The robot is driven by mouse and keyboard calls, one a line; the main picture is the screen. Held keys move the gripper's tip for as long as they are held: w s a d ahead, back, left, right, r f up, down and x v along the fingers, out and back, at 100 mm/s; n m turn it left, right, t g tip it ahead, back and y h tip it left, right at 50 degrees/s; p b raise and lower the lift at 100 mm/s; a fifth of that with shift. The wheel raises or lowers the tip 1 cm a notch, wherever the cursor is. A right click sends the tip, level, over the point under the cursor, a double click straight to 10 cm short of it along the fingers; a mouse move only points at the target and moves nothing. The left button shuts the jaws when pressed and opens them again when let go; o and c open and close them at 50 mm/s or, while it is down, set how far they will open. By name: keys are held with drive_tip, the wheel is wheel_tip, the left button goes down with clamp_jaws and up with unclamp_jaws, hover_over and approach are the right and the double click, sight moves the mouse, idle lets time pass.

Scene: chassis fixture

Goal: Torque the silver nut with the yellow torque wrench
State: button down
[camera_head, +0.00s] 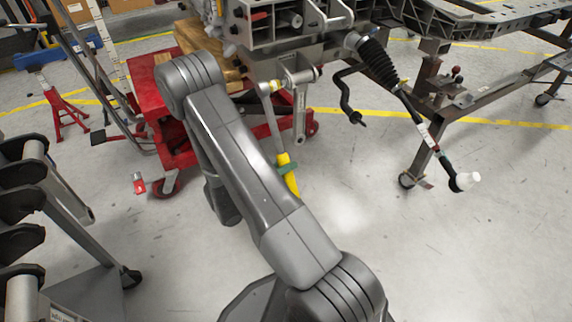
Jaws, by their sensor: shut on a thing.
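The yellow torque wrench (290,183) hangs steeply below the chassis fixture, its yellow handle with a green band at the lower end. Its upper end reaches up beside a light metal link arm under the chassis. The lower tip of the handle runs behind my arm. My gripper is hidden behind my own arm links, so its hold on the wrench does not show. The silver nut cannot be made out for certain; small metal fittings sit near the wrench's top, but whether the wrench is on one cannot be told.
The chassis frame (480,30) fills the top right, with a tie rod (425,130) sticking out below it. A red wheeled cart (165,120) stands behind my arm. A dark rack (25,200) is at left. Open floor (470,255) lies at lower right.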

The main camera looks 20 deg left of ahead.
drive_tip(key=shift+s+a, duration=0.3)
drive_tip(key=shift+s, duration=0.05)
drive_tip(key=shift+v, duration=2.4)
drive_tip(key=shift+r+p, duration=0.15)
drive_tip(key=shift+p, duration=0.15)
